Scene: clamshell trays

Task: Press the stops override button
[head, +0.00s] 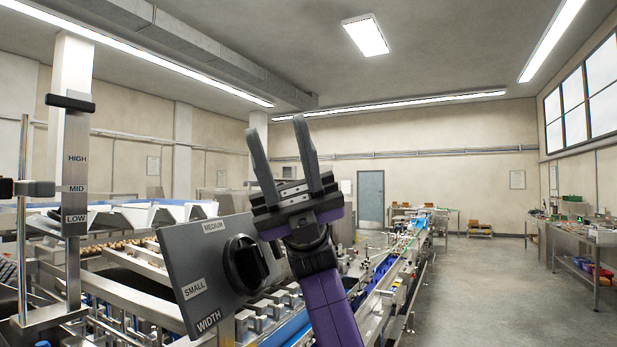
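My gripper (282,150) is raised in the middle of the head view, its two dark fingers pointing up and spread apart with nothing between them. It appears in front of the machine line, just right of a grey panel (190,268). The panel bears a black knob (244,263) and the labels SMALL, MEDIUM and WIDTH. I see no button that I can identify as the stops override button. My gripper and purple arm hide part of the machine behind them.
A post (76,165) marked HIGH, MID and LOW stands at the left, with a slider beside it. A conveyor line (385,275) runs back toward a blue door (370,198). A workbench (580,245) stands at the right. The floor (490,290) between is clear.

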